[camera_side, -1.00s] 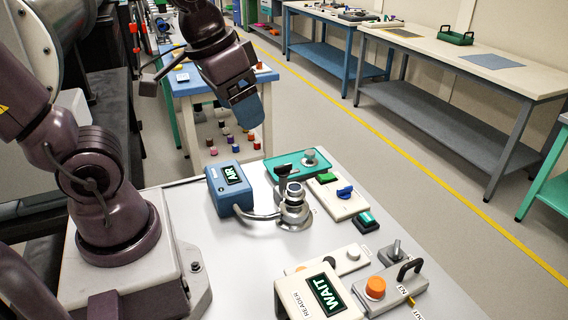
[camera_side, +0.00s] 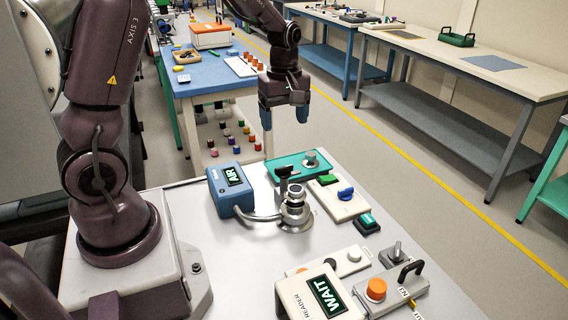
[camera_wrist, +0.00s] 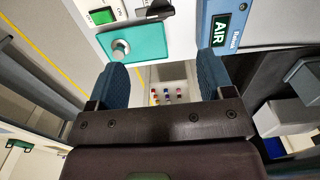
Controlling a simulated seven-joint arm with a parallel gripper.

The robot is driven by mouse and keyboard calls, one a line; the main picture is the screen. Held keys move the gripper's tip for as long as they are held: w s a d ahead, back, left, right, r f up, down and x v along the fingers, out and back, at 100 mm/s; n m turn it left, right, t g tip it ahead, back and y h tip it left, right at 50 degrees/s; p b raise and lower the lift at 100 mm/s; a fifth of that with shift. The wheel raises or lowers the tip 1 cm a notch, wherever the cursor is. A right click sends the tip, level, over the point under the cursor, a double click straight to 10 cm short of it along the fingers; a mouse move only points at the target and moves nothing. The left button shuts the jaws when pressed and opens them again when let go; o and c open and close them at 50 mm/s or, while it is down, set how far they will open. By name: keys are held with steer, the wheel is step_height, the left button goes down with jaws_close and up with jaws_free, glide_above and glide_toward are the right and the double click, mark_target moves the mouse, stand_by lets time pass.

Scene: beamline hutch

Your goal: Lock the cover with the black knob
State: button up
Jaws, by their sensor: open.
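My gripper (camera_side: 285,118) is open and empty, its two blue fingers pointing down, above and beyond the far end of the bench. A black knob (camera_side: 283,171) stands behind the round steel vessel (camera_side: 294,208), at the near edge of a teal plate (camera_side: 279,168) with a silver round knob (camera_side: 311,155). In the wrist view a black knob (camera_wrist: 158,9) is at the top edge, partly cut off, beyond the open fingers (camera_wrist: 160,82). The teal plate (camera_wrist: 140,45) also shows there. I cannot tell which part is the cover.
A blue box (camera_side: 230,192) reading AIR is joined by a hose to the vessel. A white box (camera_side: 347,203) with green button and blue knob sits to its right. A WAIT reader (camera_side: 320,295) and an orange-knobbed box (camera_side: 378,292) are in front.

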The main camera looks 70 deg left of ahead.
mark_target(284, 166)
step_height(284, 166, down, 12)
steer(key=shift+f, duration=0.1)
stand_by(0.4)
steer(key=c, duration=0.9)
